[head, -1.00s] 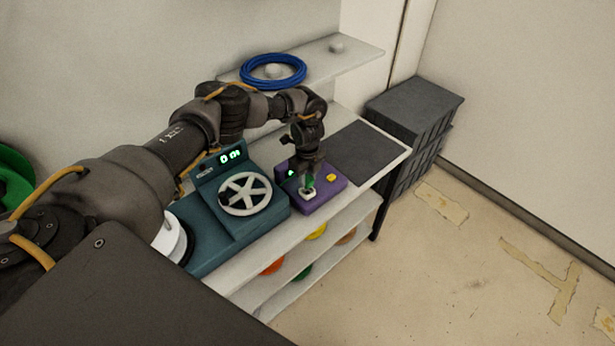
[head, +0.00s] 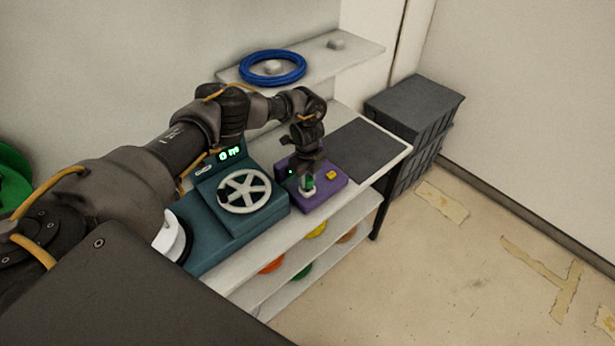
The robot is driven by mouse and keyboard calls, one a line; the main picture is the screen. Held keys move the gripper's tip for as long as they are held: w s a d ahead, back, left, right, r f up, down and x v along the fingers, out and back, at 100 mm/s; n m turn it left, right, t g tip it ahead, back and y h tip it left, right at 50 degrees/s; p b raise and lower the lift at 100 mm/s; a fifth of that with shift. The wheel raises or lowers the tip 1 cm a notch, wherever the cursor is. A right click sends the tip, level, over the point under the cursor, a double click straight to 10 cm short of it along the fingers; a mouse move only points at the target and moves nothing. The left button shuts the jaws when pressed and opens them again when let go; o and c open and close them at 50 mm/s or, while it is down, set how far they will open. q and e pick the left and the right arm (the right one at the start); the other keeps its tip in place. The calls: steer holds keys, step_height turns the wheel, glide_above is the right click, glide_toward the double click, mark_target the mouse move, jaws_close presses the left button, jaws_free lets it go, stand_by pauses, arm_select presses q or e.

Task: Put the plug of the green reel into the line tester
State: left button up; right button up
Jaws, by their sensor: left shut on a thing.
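The line tester appears to be the purple box (head: 329,186) on the bench, with a yellow button and a small lit green display. My left gripper (head: 308,174) points down over its front left part and is shut on a small green plug (head: 308,184). The plug stands upright at a whitish socket on the box; I cannot tell how deep it sits. A green reel (head: 13,180) is partly in view at the left edge, partly behind my arm. Its cord to the plug cannot be made out. My right gripper is not in view.
A teal machine (head: 225,223) with a spoked white wheel stands left of the tester. A dark mat (head: 366,150) lies to the right. A blue coil (head: 272,68) is on the upper shelf. Coloured reels sit on shelves below. Dark crates (head: 415,105) stand beyond the bench.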

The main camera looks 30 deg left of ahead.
mark_target(307, 179)
arm_select(q)
steer(key=shift+f+b, duration=0.45)
steer(key=shift+f, duration=0.15)
stand_by(0.4)
steer(key=o, duration=1.3)
steer(key=shift+r, duration=0.1)
step_height(307, 179, up, 6)
steer(key=p, duration=0.5)
steer(key=shift+r+p, duration=0.95)
steer(key=shift+r, duration=0.5)
steer(key=shift+f, duration=0.1)
